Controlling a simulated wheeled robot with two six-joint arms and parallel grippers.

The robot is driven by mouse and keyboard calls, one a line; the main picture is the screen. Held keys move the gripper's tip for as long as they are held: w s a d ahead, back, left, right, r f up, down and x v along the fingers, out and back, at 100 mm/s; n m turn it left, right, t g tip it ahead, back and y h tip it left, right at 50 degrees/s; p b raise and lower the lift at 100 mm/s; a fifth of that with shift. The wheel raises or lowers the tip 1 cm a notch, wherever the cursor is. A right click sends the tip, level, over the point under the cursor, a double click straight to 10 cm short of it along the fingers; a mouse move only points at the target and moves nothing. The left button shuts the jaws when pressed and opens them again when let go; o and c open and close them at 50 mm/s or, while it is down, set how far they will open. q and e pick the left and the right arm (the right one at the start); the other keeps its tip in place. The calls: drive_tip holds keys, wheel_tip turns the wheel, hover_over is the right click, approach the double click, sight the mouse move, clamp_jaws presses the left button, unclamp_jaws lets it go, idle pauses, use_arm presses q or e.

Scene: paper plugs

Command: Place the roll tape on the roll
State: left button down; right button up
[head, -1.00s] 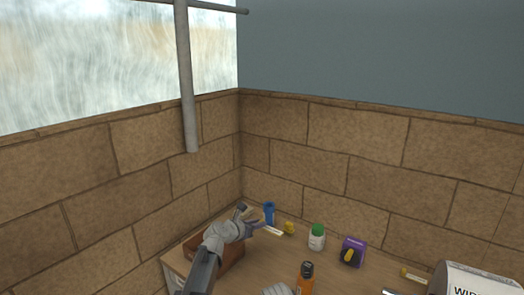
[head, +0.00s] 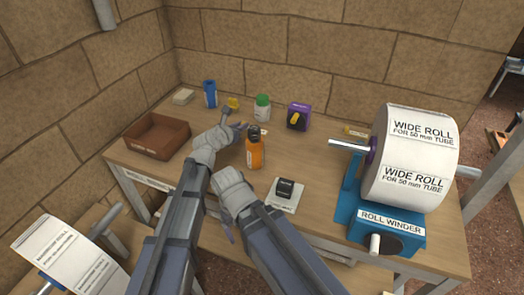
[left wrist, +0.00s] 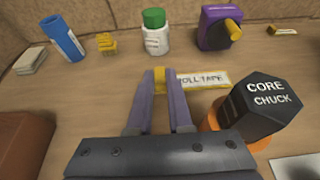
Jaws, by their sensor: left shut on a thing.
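The roll tape (left wrist: 204,79), a flat strip with a yellow edge and a white label, is pinched between the purple fingertips of my left gripper (left wrist: 160,80) in the left wrist view. Most of the strip sticks out to the right. In the head view my left gripper (head: 240,127) is over the table, beside the orange bottle. The large white wide roll (head: 410,150) sits on the blue roll winder (head: 385,225) at the right, well away from the tape. My right gripper (head: 229,228) hangs low in front of the table edge; its jaws are not clear.
A brown tray (head: 157,137), blue can (head: 210,94), green-capped bottle (head: 262,108) and purple box (head: 298,116) stand around. A black block on a white pad (head: 285,193) lies near the front.

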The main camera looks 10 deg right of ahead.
sight(242, 151)
use_arm(q)
wheel_tip(242, 151, down, 10)
drive_tip(key=b, duration=0.9)
drive_tip(key=shift+r, duration=0.3)
drive_tip(key=c, duration=1.3)
unclamp_jaws()
drive_tip(key=shift+f, duration=0.2)
drive_tip(key=o, duration=0.5)
drive_tip(key=shift+c, duration=0.2)
drive_tip(key=shift+r, duration=0.1)
